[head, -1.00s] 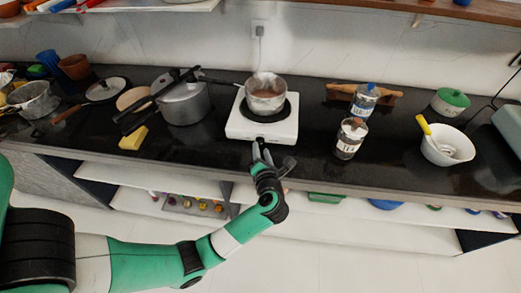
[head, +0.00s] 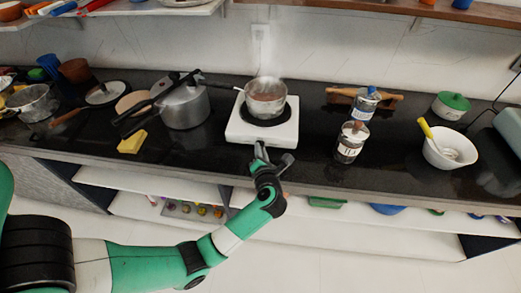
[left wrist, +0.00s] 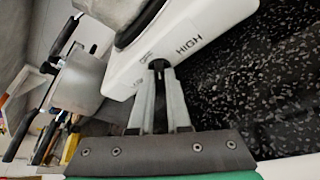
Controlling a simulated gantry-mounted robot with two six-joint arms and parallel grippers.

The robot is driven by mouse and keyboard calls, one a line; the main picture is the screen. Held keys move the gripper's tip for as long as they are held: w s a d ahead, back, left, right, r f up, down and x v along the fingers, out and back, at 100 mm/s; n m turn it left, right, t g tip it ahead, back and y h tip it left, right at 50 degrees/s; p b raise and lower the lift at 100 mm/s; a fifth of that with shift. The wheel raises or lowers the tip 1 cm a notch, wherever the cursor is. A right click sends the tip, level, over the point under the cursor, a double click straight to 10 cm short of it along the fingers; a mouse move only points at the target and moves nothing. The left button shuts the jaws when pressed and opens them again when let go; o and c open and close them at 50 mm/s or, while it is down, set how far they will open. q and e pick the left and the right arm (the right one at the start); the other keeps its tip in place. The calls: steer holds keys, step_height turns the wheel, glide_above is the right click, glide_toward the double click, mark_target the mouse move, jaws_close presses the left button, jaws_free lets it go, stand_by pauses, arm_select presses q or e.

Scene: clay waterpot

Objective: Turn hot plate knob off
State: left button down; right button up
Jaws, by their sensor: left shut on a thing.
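The white hot plate (head: 247,132) stands on the black counter. A metal pot (head: 266,98) with brownish contents and a wisp of steam sits on its dark burner. My left gripper (head: 259,147) is at the front edge of the hot plate. In the left wrist view its fingertips (left wrist: 159,68) are shut on the small dark knob (left wrist: 158,63) on the white front panel (left wrist: 195,30). The word HIGH shows to the right of the knob. The fingers partly hide the knob, and I cannot read its pointer. My right gripper is in neither view.
A grey pressure cooker (head: 185,106) and a yellow block (head: 132,142) stand left of the hot plate. Labelled jars (head: 350,142) and a white bowl (head: 449,150) stand to the right. The counter's front edge (head: 330,180) runs below my gripper.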

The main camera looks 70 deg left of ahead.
arm_select(q)
steer(key=shift+r+n+p, duration=0.2)
steer(key=shift+n+p, duration=0.2)
steer(key=shift+p, duration=0.7)
steer(key=n+p, duration=0.1)
steer(key=p, duration=0.1)
steer(key=n+t+h+p, duration=0.1)
steer(key=p, duration=0.1)
steer(key=shift+s+a+r, duration=0.1)
steer(key=shift+s+r, duration=0.05)
steer(key=shift+s, duration=0.05)
steer(key=shift+n+t+h+p, duration=0.5)
steer(key=shift+n+p, duration=0.2)
steer(key=shift+p, duration=0.25)
steer(key=shift+a+f+n+t+p, duration=0.1)
steer(key=shift+f+n+t+p, duration=0.15)
steer(key=shift+n+p, duration=0.4)
steer(key=shift+h, duration=0.3)
steer(key=c, duration=0.9)
jaws_free()
